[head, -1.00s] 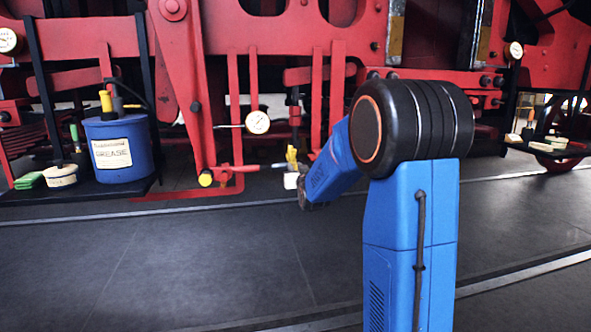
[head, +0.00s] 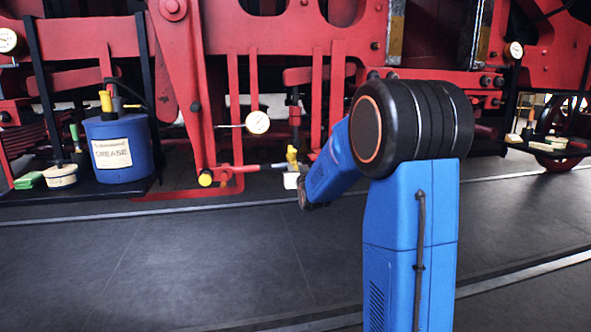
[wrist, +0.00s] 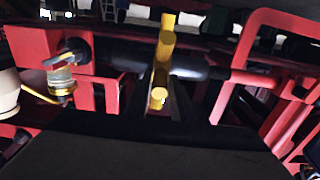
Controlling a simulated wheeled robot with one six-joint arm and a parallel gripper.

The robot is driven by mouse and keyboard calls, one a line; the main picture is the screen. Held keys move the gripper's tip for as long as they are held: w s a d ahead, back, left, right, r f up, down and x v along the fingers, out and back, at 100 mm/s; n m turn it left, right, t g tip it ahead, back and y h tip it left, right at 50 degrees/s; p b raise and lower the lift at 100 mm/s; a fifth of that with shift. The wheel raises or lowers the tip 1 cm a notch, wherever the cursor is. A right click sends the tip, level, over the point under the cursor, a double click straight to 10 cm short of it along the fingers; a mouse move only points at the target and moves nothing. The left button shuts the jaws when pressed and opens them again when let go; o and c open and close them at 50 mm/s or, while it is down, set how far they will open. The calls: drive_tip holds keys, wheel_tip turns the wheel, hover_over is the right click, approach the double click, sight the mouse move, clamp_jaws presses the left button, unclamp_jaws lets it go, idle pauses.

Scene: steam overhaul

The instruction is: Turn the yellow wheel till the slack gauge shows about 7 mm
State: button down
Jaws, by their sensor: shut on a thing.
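The yellow wheel (head: 292,154) shows small beside the end of my arm in the head view. In the wrist view it is a yellow bar (wrist: 166,48) standing across a dark shaft, with a round yellow end (wrist: 158,97) nearer me. My gripper (wrist: 162,108) is shut on the yellow wheel at this near end. In the head view my gripper is mostly hidden behind my own arm. A white round dial gauge (head: 257,122), likely the slack gauge, sits left of and above the wheel; its reading is too small to make out.
A red rod (head: 238,168) runs left from the wheel to a yellow-capped joint (head: 205,178). A glass and brass cup (wrist: 62,82) and red frame bars (wrist: 245,72) flank the wheel. A blue grease bucket (head: 119,148) stands on a dark shelf at left. The floor in front is clear.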

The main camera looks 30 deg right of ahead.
drive_tip(key=shift+f, duration=0.1)
drive_tip(key=shift+s+f, duration=0.1)
drive_tip(key=shift+f, duration=1.35)
drive_tip(key=shift+w+d+f, duration=0.1)
drive_tip(key=shift+w+f, duration=0.15)
drive_tip(key=shift+f, duration=0.3)
drive_tip(key=shift+w+f, duration=0.2)
drive_tip(key=shift+f, duration=0.45)
drive_tip(key=shift+w+d+f, duration=0.15)
drive_tip(key=shift+w+f, duration=0.25)
drive_tip(key=shift+f, duration=0.05)
drive_tip(key=shift+w, duration=0.1)
